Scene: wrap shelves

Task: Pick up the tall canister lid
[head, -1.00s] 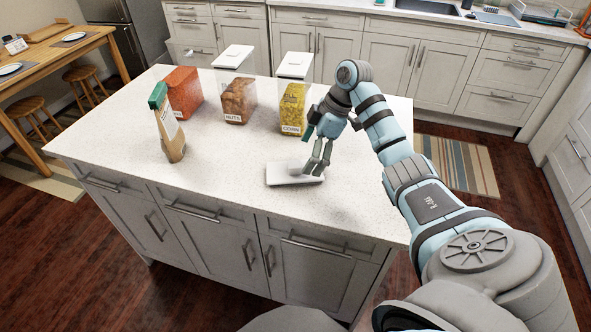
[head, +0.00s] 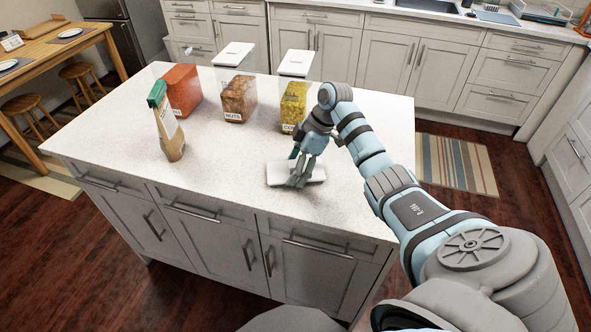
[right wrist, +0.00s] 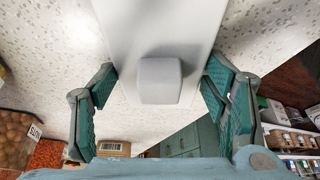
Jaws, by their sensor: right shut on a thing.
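The lid (head: 315,172) is a flat white rectangular plate lying on the light counter near its front edge. In the right wrist view, the lid (right wrist: 125,30) has a pale block-shaped knob (right wrist: 159,80) on it. My right gripper (head: 298,180) is down at the lid, and it partly covers the lid in the head view. The left gripper is not in view.
A canister of red food (head: 180,88) without a visible lid stands at the back left. White-lidded canisters of nuts (head: 238,100) and corn (head: 292,105) stand beside it. A green-capped bottle (head: 168,125) stands at front left. The counter (head: 225,160) between is clear.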

